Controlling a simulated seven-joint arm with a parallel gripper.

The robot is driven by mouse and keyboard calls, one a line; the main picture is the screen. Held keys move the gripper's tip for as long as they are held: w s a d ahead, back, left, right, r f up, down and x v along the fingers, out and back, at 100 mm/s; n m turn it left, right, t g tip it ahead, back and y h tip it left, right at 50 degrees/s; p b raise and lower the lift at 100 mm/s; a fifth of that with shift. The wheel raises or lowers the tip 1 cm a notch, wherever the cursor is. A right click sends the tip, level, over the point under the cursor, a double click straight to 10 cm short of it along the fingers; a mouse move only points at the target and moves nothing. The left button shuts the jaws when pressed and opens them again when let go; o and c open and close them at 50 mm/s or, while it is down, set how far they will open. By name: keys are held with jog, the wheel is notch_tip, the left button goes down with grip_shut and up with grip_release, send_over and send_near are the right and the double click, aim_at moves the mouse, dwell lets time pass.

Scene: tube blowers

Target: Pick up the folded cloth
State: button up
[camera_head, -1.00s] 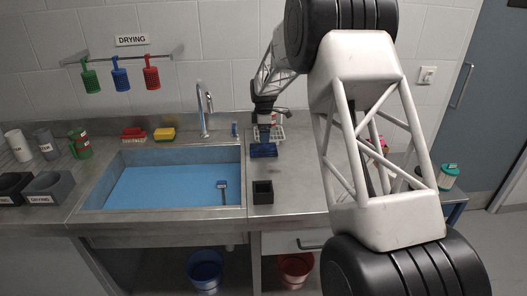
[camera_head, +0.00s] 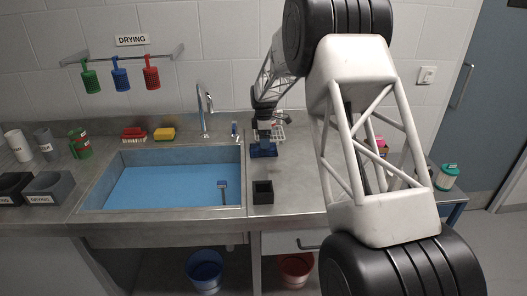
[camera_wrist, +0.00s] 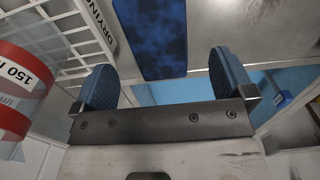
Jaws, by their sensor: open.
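The folded cloth (camera_head: 263,151) is a dark blue, flat rectangle on the steel counter just right of the sink. In the wrist view the blue cloth (camera_wrist: 150,38) lies ahead of my gripper, in line with the gap between the fingers. My gripper (camera_head: 264,136) is above the cloth, pointing down. In the wrist view my gripper (camera_wrist: 166,82) is open, with a blue pad on each finger and nothing between them. I cannot tell whether the fingertips touch the cloth.
The sink (camera_head: 160,187) with a blue bottom lies left of the cloth. A small black box (camera_head: 262,192) stands in front of it. A white rack (camera_wrist: 70,30) and a red-banded container marked 150 (camera_wrist: 22,90) are close on the wrist view's left.

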jog(key=shift+f, duration=0.15)
jog(key=shift+f, duration=2.45)
jog(key=c, duration=1)
jog(key=shift+c, duration=0.2)
jog(key=shift+r, duration=0.15)
